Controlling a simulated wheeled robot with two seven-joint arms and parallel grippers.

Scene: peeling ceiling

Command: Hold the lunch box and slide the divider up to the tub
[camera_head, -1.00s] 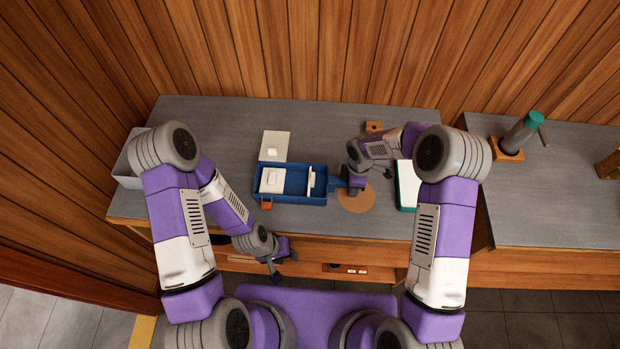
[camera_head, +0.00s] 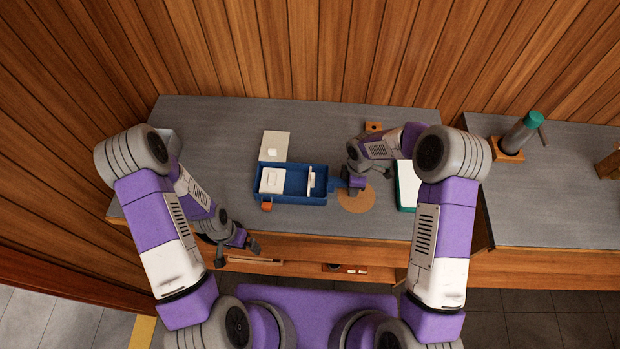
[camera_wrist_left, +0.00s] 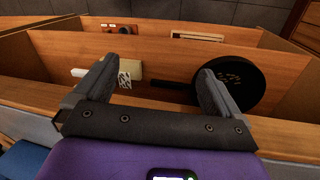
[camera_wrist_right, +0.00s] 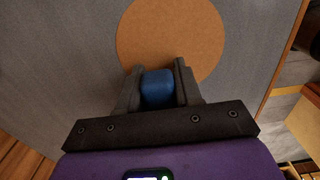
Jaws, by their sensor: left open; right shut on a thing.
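The blue lunch box (camera_head: 290,200) sits open on the grey counter. A white tub (camera_head: 271,180) fills its left part. The white divider (camera_head: 311,181) stands upright in the right part, with a gap between it and the tub. My right gripper (camera_head: 341,182) is at the box's right end, shut on a blue handle; the right wrist view shows this blue handle (camera_wrist_right: 158,88) between the fingers. My left gripper (camera_head: 237,253) is open and empty near the counter's front edge, left of the box; its spread fingers show in the left wrist view (camera_wrist_left: 158,70).
A white square lid (camera_head: 275,140) lies behind the box. A round cork mat (camera_head: 356,200) lies to its right, near a teal-edged white tray (camera_head: 406,190). The left wrist view shows an open compartment with a black pan (camera_wrist_left: 240,85) below the counter.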

